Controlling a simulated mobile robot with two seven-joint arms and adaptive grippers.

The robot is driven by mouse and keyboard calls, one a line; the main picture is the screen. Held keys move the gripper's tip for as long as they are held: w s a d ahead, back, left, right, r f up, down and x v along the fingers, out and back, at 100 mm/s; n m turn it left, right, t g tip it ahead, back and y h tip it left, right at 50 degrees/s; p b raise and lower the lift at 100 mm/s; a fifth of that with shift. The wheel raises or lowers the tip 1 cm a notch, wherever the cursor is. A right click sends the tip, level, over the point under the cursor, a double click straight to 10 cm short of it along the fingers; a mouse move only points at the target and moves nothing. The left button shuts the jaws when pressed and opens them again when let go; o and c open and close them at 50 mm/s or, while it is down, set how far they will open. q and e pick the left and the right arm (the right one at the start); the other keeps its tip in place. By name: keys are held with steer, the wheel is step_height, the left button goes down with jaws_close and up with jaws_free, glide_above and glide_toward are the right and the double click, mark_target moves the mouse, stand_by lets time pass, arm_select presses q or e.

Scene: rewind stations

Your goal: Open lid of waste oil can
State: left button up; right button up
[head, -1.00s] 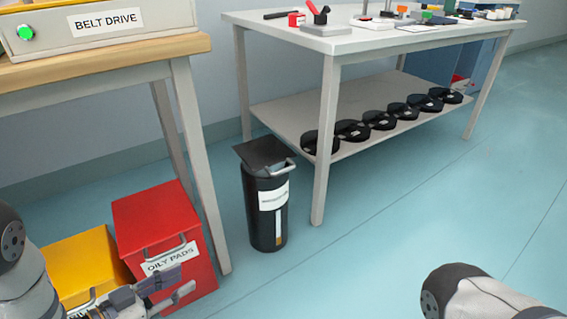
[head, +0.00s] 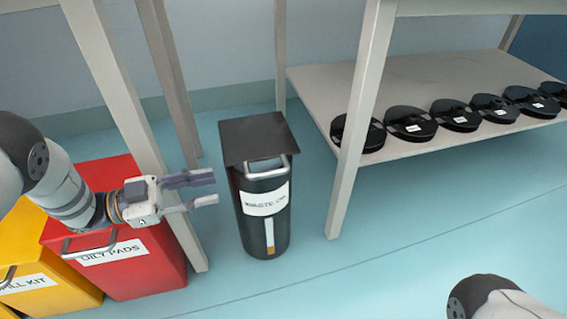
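The waste oil can (head: 262,225) is a black upright cylinder with a white label, standing on the floor between two tables. Its flat square dark lid (head: 255,138) lies on top, with a grey handle (head: 268,165) at its front edge. The lid looks shut. My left gripper (head: 215,187) is left of the can, its two fingers apart and pointing right toward it, with nothing between them. It appears apart from the handle. My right gripper is out of view; only part of my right arm shows at the lower right.
A red oily pads bin (head: 165,260) and a yellow spill kit bin (head: 50,298) stand at the left, under my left arm. Table legs rise left (head: 135,130) and right (head: 355,130) of the can. Several black reels lie on the lower shelf (head: 315,85). Floor in front is clear.

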mark_target(265, 174)
arm_select(q)
steer(key=b+x, duration=0.2)
steer(key=x, duration=1)
steer(key=shift+w+d, duration=0.15)
steer(key=shift+d, duration=0.05)
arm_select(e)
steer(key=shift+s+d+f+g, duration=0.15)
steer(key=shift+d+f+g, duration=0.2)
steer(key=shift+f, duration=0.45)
arm_select(q)
steer(key=shift+c, duration=0.5)
steer(key=shift+r, duration=0.1)
jaws_close()
